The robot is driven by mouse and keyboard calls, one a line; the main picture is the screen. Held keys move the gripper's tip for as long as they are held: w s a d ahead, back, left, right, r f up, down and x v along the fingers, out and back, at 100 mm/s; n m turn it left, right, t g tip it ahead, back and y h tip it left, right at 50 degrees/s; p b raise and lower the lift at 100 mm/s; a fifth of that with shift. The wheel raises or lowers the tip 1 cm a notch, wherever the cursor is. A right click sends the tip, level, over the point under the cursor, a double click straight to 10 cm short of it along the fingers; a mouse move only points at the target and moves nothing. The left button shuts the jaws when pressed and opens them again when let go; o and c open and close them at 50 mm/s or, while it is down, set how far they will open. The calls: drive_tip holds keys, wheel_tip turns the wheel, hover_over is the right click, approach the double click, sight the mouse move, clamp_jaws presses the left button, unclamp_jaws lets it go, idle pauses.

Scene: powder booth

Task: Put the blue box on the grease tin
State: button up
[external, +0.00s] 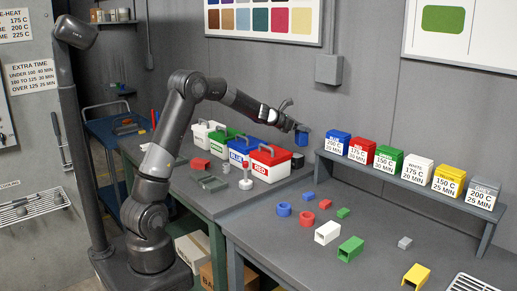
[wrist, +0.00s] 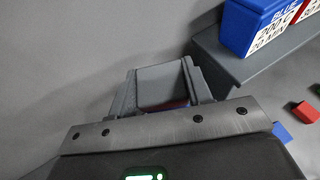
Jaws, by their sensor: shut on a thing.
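My gripper (external: 302,129) is shut on a small blue box (external: 301,139), held in the air near the back wall, left of the raised shelf. In the wrist view the grey jaws (wrist: 165,80) show, with only a sliver of colour between them; most of the held box is hidden. A small dark round tin (external: 297,160), likely the grease tin, stands on the bench just right of the red toolbox, below my gripper. It is partly hard to make out and does not show in the wrist view.
A raised shelf (external: 400,182) with several labelled colour bins stands close right; its blue bin (wrist: 252,25) is near my gripper. Toolboxes, the red one (external: 270,163) nearest, stand left.

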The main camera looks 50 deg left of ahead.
drive_tip(key=shift+w+a+f, duration=0.35)
drive_tip(key=shift+a+f, duration=0.35)
drive_tip(key=shift+f, duration=0.4)
drive_tip(key=shift+w+a+f, duration=0.3)
drive_tip(key=shift+a+f, duration=0.35)
drive_tip(key=shift+f, duration=0.5)
drive_tip(key=shift+w+a+f, duration=0.35)
drive_tip(key=shift+a+f, duration=0.35)
drive_tip(key=shift+f, duration=0.4)
drive_tip(key=shift+f, duration=0.1)
drive_tip(key=o, duration=1)
drive_tip(key=shift+o, duration=0.2)
